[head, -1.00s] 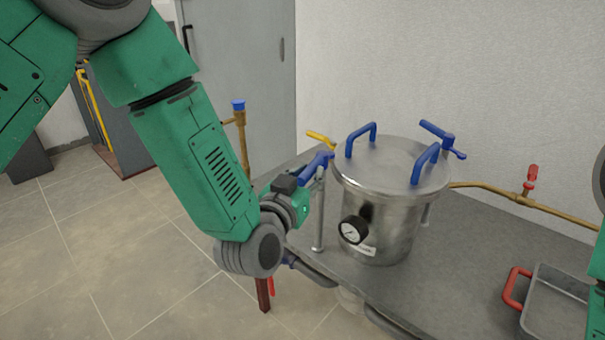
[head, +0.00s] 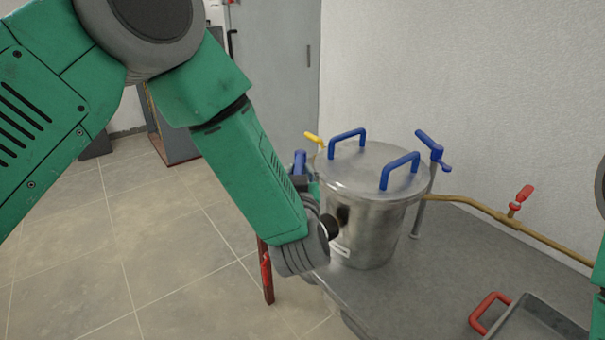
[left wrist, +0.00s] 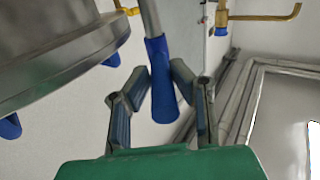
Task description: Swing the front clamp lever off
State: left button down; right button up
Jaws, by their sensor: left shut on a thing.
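The steel pot (head: 365,215) stands on the grey table with its lid (head: 372,165) on. The front clamp lever (head: 300,163) is blue and shows just left of the pot, partly behind my left arm. In the left wrist view, the lever's blue handle (left wrist: 162,85) lies between the two fingers of my left gripper (left wrist: 158,80), which is shut on it. In the head view my forearm hides this gripper and the lever's post. Another blue clamp lever (head: 430,145) stands at the pot's far right side. My right gripper is out of view.
Two blue handles (head: 400,168) stand on the lid. A brass pipe with a red valve handle (head: 524,195) runs right of the pot. A grey tray with a red handle (head: 488,310) sits at the front right. A yellow lever (head: 314,138) is behind the pot.

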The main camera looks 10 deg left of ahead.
pick_arm(q)
jog(key=shift+w+d+r+y, duration=0.25)
jog(key=shift+d+y, duration=0.05)
jog(key=shift+y, duration=0.2)
jog(key=c, duration=1.4)
grip_release()
jog(key=shift+c, duration=0.2)
jog(key=shift+w+f, duration=0.15)
jog(key=v, duration=1.2)
